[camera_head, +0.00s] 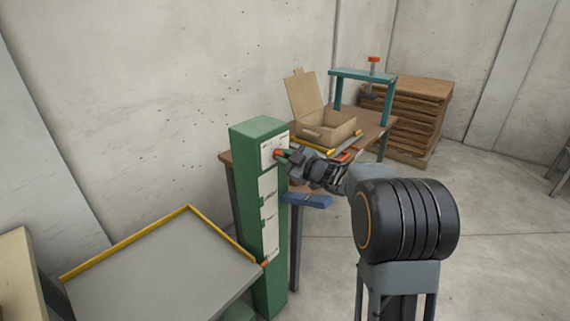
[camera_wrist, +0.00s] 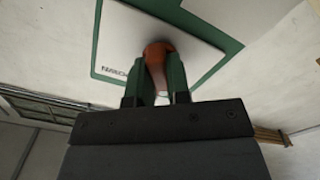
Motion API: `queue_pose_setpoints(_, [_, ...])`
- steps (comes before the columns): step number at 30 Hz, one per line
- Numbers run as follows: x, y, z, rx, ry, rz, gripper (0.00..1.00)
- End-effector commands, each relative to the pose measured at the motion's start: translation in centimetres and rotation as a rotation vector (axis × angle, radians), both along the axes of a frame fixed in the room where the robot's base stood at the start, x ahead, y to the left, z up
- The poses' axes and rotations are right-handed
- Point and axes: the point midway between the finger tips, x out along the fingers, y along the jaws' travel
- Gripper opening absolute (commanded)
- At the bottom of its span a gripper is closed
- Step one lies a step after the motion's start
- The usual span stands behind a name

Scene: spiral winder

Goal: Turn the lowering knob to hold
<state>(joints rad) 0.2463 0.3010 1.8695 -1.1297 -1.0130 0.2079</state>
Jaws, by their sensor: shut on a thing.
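The lowering knob (camera_wrist: 158,54) is a small orange-red knob on a white label plate (camera_wrist: 125,45) of the green control post. In the wrist view my gripper (camera_wrist: 155,80) has its two green fingers on either side of the knob, shut on it. Some lettering shows on the plate left of the knob, partly hidden. In the head view the green post (camera_head: 248,150) stands left of the table, and my gripper (camera_head: 283,156) reaches its upper plate from the right. The knob's orange (camera_head: 277,153) shows at the fingertips. Its exact setting cannot be read.
A workbench (camera_head: 372,128) behind carries an open cardboard box (camera_head: 322,128) and a teal press frame (camera_head: 360,75). A grey tray table with yellow edging (camera_head: 160,275) stands left of the post. Stacked brown boards (camera_head: 420,110) are at the back.

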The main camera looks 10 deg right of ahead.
Motion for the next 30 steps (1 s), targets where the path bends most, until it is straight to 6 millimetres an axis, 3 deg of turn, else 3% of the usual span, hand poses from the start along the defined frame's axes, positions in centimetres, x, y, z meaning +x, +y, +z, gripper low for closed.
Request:
queue_pose_setpoints(22, [0.00, 0.00, 0.03, -0.068, -0.048, 0.001, 0.00])
queue_pose_setpoints(23, [0.00, 0.00, 0.03, -0.068, -0.048, 0.001, 0.18])
queue_pose_setpoints(30, [0.01, -0.01, 0.02, -0.065, -0.047, 0.000, 0.41])
